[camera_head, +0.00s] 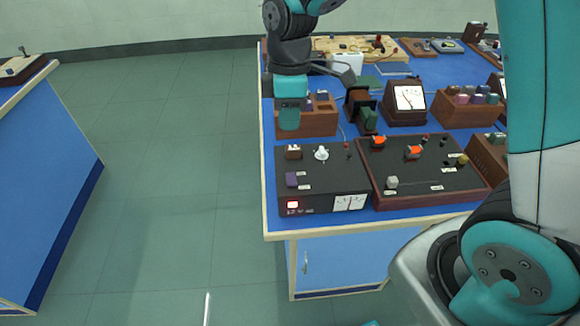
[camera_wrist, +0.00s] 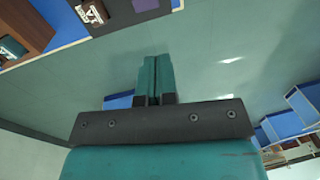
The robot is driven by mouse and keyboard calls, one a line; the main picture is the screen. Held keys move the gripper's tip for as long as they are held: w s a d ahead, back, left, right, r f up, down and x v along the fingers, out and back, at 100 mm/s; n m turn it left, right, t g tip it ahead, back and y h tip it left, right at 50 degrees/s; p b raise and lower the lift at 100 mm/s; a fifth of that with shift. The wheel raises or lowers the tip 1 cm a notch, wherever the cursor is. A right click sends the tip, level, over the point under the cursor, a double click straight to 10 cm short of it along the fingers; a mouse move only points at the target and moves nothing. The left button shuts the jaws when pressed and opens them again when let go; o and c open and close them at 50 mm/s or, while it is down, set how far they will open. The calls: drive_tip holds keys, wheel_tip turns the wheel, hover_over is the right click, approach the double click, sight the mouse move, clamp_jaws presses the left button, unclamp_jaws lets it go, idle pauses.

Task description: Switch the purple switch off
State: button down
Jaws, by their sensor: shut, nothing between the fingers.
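The purple switch (camera_head: 291,179) is a small block on the left of the black-topped instrument box (camera_head: 330,178), near the front left corner of the blue bench. A purple patch at the top edge of the wrist view (camera_wrist: 145,4) looks like the same switch, cut off by the frame. My gripper (camera_head: 289,121) points down above the back left part of the box, apart from the switch. Its two teal fingers are together and empty in the wrist view (camera_wrist: 155,72). The switch's exact tilt is too small to tell.
The box also carries a brown block (camera_head: 293,152), a white knob (camera_head: 321,153) and a front meter (camera_head: 349,203). A second panel with orange knobs (camera_head: 430,168) adjoins it on the right. A wooden box (camera_head: 307,124) stands behind. Open floor (camera_head: 180,200) lies left of the bench.

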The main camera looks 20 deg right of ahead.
sight(290, 182)
drive_tip(key=shift+w+d+f+n, duration=0.2)
drive_tip(key=shift+w+f+n, duration=0.1)
drive_tip(key=shift+w+f, duration=0.25)
drive_tip(key=f, duration=0.4)
drive_tip(key=s+f+p, duration=0.1)
drive_tip(key=f, duration=0.4)
drive_tip(key=s+f+p, duration=0.1)
drive_tip(key=f, duration=0.3)
drive_tip(key=shift+a+f, duration=0.3)
drive_tip(key=shift+f, duration=0.05)
